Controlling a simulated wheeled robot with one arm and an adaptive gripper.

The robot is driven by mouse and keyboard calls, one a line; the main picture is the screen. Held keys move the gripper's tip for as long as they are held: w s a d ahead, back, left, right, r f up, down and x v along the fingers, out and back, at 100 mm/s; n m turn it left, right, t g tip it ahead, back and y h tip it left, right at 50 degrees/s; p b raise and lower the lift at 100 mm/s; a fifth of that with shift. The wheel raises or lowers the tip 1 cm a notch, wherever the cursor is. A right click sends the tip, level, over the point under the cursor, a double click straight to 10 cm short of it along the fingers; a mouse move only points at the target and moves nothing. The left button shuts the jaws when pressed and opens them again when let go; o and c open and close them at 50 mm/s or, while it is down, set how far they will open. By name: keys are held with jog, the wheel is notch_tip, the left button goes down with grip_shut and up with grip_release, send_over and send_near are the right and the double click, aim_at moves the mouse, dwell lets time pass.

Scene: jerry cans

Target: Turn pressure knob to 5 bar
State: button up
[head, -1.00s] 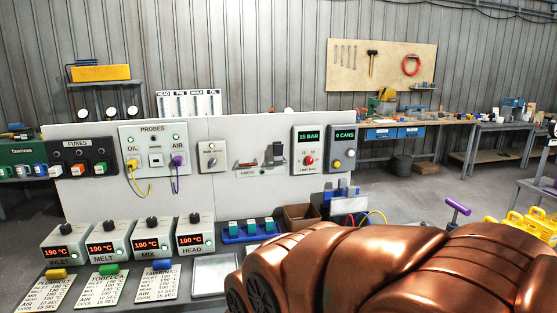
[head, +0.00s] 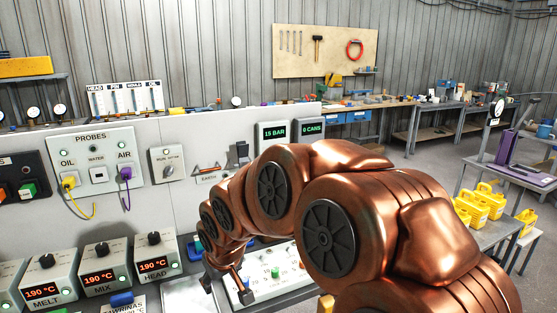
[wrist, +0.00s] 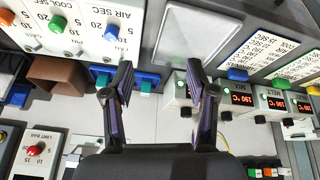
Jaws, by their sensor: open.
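The pressure unit (head: 273,135) stands on the white panel in the head view and its green display reads 15 BAR. Its knob is hidden there behind my copper arm. In the wrist view the red pressure knob (wrist: 35,149) shows at the lower left, under a LIMIT BAR label, with a small scale around it. The exact pointer setting is too small to read. My gripper (wrist: 160,82) is open, with two dark purple-edged fingers apart and nothing between them. It is well to the side of the knob, not touching it.
A counter unit (head: 311,126) reading 0 CANS sits right beside the pressure unit. Heater boxes (head: 153,266) stand at the lower left. A brown bin (wrist: 57,75) and blue trays (wrist: 147,82) lie near my fingers in the wrist view. Yellow cans (head: 487,200) stand at right.

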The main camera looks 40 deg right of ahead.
jog(key=w+d+r+m+t+h+p, duration=0.1)
jog(key=w+d+r+t, duration=0.2)
jog(key=w+d, duration=0.55)
jog(key=w+d+r+t+h, duration=0.1)
jog(key=w+d+r+t, duration=0.15)
jog(key=w+d, duration=0.6)
jog(key=d+r+m+t+h+p, duration=0.1)
jog(key=d+r+t, duration=0.15)
jog(key=d, duration=0.85)
jog(key=d+r+t+h+p, duration=0.15)
jog(key=d+t, duration=0.25)
jog(key=d, duration=0.7)
jog(key=p+x, duration=0.2)
jog(key=x, duration=0.5)
jog(key=shift+w+r+p, duration=0.2)
jog(key=shift+r+p, duration=0.1)
jog(key=shift+r, duration=0.1)
jog(key=shift+c, duration=0.3)
grip_shut()
